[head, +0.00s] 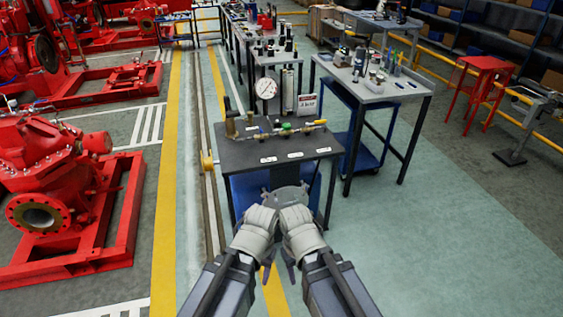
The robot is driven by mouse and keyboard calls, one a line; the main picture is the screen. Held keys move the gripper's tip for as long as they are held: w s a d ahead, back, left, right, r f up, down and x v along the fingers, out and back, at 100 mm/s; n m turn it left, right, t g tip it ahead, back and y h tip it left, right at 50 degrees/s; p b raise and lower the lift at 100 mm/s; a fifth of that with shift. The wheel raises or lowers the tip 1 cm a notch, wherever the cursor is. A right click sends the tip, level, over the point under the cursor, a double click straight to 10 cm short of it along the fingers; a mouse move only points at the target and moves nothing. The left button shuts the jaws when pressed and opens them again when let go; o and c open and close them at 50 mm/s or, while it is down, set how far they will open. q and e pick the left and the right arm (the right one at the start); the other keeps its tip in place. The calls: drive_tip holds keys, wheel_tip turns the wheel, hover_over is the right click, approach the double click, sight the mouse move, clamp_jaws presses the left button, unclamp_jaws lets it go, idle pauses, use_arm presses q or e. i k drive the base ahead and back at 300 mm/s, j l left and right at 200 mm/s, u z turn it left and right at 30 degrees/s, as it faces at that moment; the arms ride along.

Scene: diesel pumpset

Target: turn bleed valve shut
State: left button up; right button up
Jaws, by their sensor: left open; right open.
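A small dark-topped bench (240,157) stands ahead of me and carries a row of brass pipe fittings. A round white dial gauge (266,88) rises at its back. A green knob (286,127), a yellow-tipped fitting (320,122) and a brass fitting (230,125) sit along the row. I cannot tell which is the bleed valve, and the white labels on the bench front are too small to read. My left gripper (262,212) and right gripper (292,212) are open and empty, side by side in front of the bench, apart from the fittings.
A clear upright tube (288,92) and a small sign (308,104) stand behind the fittings. A grey worktable (380,92) with tools is behind right. A red pump (50,170) on a red frame is at left.

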sight(286, 127)
drive_tip(key=i+l, duration=0.2)
drive_tip(key=i, duration=0.25)
drive_tip(key=i+l, duration=0.2)
drive_tip(key=i, duration=0.3)
drive_tip(key=i+l, duration=0.2)
drive_tip(key=i, duration=0.25)
drive_tip(key=i+l, duration=0.2)
drive_tip(key=i, duration=0.3)
drive_tip(key=i+l, duration=0.2)
drive_tip(key=i, duration=0.25)
